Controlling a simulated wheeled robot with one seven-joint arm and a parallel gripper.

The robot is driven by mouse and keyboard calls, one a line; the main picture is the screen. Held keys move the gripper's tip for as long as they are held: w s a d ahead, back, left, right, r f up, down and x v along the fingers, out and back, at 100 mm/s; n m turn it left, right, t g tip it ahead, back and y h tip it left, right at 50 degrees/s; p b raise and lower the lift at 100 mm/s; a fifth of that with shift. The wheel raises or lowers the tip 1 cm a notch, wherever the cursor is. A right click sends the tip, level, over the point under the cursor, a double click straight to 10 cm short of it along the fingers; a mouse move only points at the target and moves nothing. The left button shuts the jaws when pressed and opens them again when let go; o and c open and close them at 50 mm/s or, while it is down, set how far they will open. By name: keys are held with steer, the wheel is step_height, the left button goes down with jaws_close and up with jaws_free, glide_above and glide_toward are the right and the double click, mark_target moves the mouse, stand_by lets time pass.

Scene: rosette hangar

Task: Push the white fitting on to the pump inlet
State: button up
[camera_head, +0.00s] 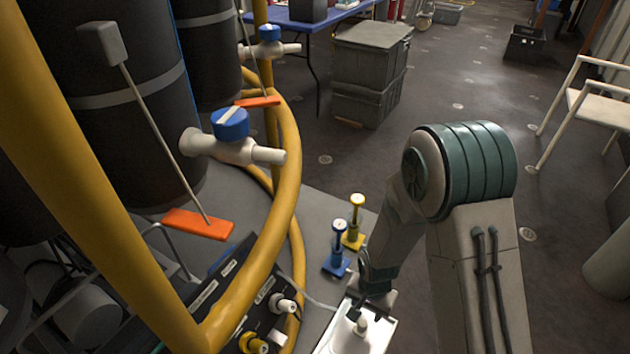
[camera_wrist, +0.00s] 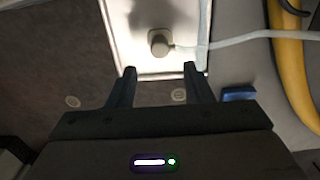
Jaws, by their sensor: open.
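A small pale fitting (camera_wrist: 158,42) stands on a white plate or tray (camera_wrist: 130,58), and a thin white hose (camera_wrist: 250,38) runs off it to the right. In the head view the fitting (camera_head: 361,325) shows on the white tray (camera_head: 379,337), just below my gripper (camera_head: 368,312). In the wrist view my gripper (camera_wrist: 160,71) is open and empty, its two fingers apart at the tray's near edge, with the fitting ahead between their lines. A dark panel with white ports (camera_head: 287,304) and a yellow port (camera_head: 252,343) stands left of the tray; I cannot tell which is the pump inlet.
A blue-based post (camera_head: 339,245) and a yellow-based post (camera_head: 354,232) stand behind the tray. A thick yellow pipe (camera_head: 288,200) curves in front of black tanks (camera_head: 110,100) with a blue-handled valve (camera_head: 230,140). Stacked grey crates (camera_head: 368,75) stand farther back. The floor behind is mostly open.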

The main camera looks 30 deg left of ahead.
mark_target(363, 323)
step_height(363, 323, down, 9)
steer(key=b, duration=0.6)
steer(key=shift+b, duration=0.35)
stand_by(0.7)
jaws_close()
steer(key=shift+r, duration=0.2)
steer(key=shift+r+p, duration=2.2)
steer(key=shift+r, duration=0.65)
steer(key=shift+s, duration=0.1)
